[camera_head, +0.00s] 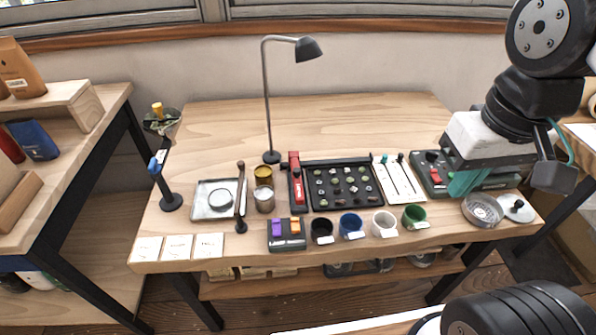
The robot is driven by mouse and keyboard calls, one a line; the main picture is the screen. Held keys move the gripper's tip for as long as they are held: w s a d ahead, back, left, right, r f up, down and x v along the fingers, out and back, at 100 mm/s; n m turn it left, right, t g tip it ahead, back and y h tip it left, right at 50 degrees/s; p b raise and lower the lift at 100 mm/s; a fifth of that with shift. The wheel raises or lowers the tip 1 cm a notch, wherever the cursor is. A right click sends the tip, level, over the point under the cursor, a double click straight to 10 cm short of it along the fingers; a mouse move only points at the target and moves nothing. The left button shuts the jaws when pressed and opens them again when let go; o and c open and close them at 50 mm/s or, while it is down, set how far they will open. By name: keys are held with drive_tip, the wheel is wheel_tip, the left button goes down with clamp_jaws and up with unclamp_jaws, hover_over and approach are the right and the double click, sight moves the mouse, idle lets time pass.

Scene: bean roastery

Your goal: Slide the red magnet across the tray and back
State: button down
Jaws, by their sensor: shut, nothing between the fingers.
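The red magnet (296,182) looks like a long upright-lying red bar with a white label, at the left end of the black tray (308,205). The tray lies in the middle of the table and has several small round lumps in rows in it. I cannot tell whether the magnet touches the tray's rim. My gripper (464,185) is at the right, over the dark green box, well apart from the magnet and tray. Its teal fingers are shut and empty, and partly hidden by my arm's end.
A black lamp (268,110) stands behind the tray. Cups stand along the front, including a blue cup (351,224) and a green cup (414,215). A white board (398,180) with slots lies right of the tray. The table's back (350,120) is clear.

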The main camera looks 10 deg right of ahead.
idle(0.3)
drive_tip(key=c, duration=1.5)
unclamp_jaws()
drive_tip(key=shift+a, duration=0.1)
drive_tip(key=shift+o, duration=1.2)
drive_tip(key=shift+w+a+f+g, duration=0.15)
drive_tip(key=shift+f+g, duration=0.15)
drive_tip(key=shift+f, duration=0.1)
drive_tip(key=n+g, duration=0.1)
drive_tip(key=n, duration=0.4)
hover_over(297, 170)
drive_tip(key=f, duration=1.7)
drive_tip(key=shift+d+f, duration=0.2)
drive_tip(key=shift+f, duration=0.05)
wheel_tip(297, 170, down, 8)
drive_tip(key=shift+a+r, duration=0.1)
drive_tip(key=shift+r, duration=0.05)
